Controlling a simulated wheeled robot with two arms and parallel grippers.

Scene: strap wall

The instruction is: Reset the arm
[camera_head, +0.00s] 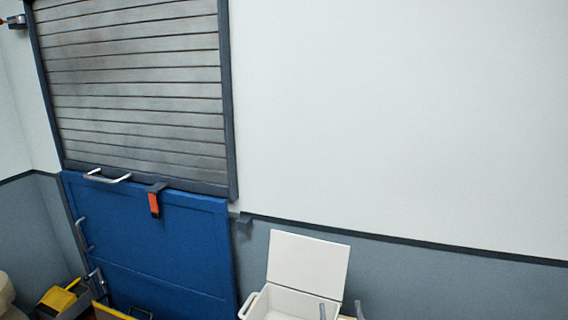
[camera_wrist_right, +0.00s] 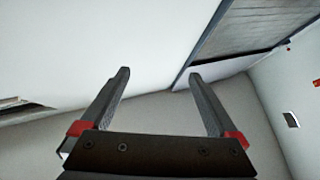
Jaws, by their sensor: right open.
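My right gripper (camera_head: 340,311) shows only as two grey fingertips at the bottom edge of the head view, in front of an open white box. In the right wrist view the right gripper (camera_wrist_right: 159,74) has its two dark fingers wide apart, with nothing between them. Red marks show at the finger bases. My left gripper does not show in the head view.
A grey slatted shutter (camera_head: 140,85) hangs above a blue panel (camera_head: 150,225) with metal handles and an orange-tipped strap (camera_head: 154,203). A white box (camera_head: 282,304) has its lid (camera_head: 308,262) raised. Yellow-and-dark items (camera_head: 60,298) lie lower left. The right wall is bare.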

